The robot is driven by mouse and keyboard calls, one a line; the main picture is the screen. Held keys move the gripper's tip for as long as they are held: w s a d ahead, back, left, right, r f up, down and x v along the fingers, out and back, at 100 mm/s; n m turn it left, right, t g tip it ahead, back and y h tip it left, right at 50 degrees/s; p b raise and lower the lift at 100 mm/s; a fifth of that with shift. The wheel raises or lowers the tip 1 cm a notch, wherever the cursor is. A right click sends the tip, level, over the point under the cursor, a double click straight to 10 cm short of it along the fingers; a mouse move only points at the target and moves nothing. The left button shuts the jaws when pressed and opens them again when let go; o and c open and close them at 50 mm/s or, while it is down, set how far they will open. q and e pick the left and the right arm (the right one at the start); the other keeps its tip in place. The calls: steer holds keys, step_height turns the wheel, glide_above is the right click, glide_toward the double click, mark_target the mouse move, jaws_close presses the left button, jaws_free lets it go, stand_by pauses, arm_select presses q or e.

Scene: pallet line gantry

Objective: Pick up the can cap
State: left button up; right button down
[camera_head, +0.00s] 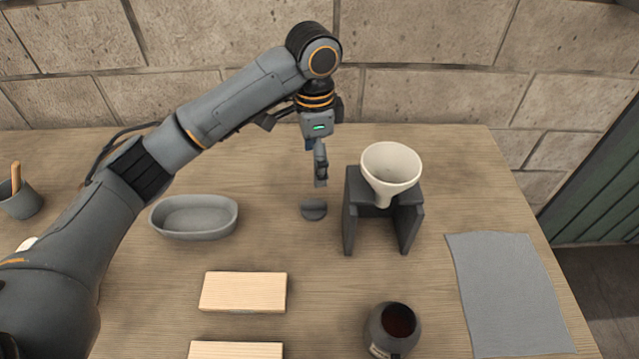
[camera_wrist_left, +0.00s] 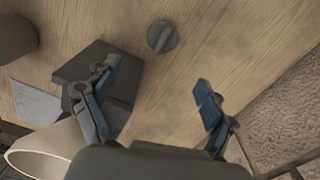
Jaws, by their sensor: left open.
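The can cap (camera_head: 314,209) is a small dark grey round piece with a raised grip bar. It lies on the wooden table, left of the black stand, and shows in the wrist view (camera_wrist_left: 162,37) at the top middle. My left gripper (camera_head: 320,178) points down above the table, just behind the cap in the head view. In the wrist view its fingers (camera_wrist_left: 153,82) are spread apart with nothing between them, and the cap lies beyond their tips. My right gripper is in neither view.
A cream funnel (camera_head: 391,168) sits on the black stand (camera_head: 407,218), close to the right. A grey oval dish (camera_head: 194,217) is to the left. Wooden blocks (camera_head: 243,291), a dark jar (camera_head: 380,345) and a grey cloth (camera_head: 510,290) lie nearer. A stone wall stands behind.

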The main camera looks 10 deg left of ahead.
arm_select(q)
glide_above(315, 202)
steer(key=f, duration=0.5)
steer(key=f+p, duration=0.1)
steer(key=f, duration=0.1)
steer(key=shift+s+f, duration=0.3)
steer(key=shift+f, duration=0.05)
steer(key=shift+w+f, duration=0.1)
steer(key=shift+f, duration=0.4)
steer(key=f, duration=0.2)
steer(key=f+p, duration=0.1)
steer(key=f, duration=0.1)
steer(key=shift+w+f, duration=0.2)
steer(key=shift+f, duration=0.2)
steer(key=c, duration=0.9)
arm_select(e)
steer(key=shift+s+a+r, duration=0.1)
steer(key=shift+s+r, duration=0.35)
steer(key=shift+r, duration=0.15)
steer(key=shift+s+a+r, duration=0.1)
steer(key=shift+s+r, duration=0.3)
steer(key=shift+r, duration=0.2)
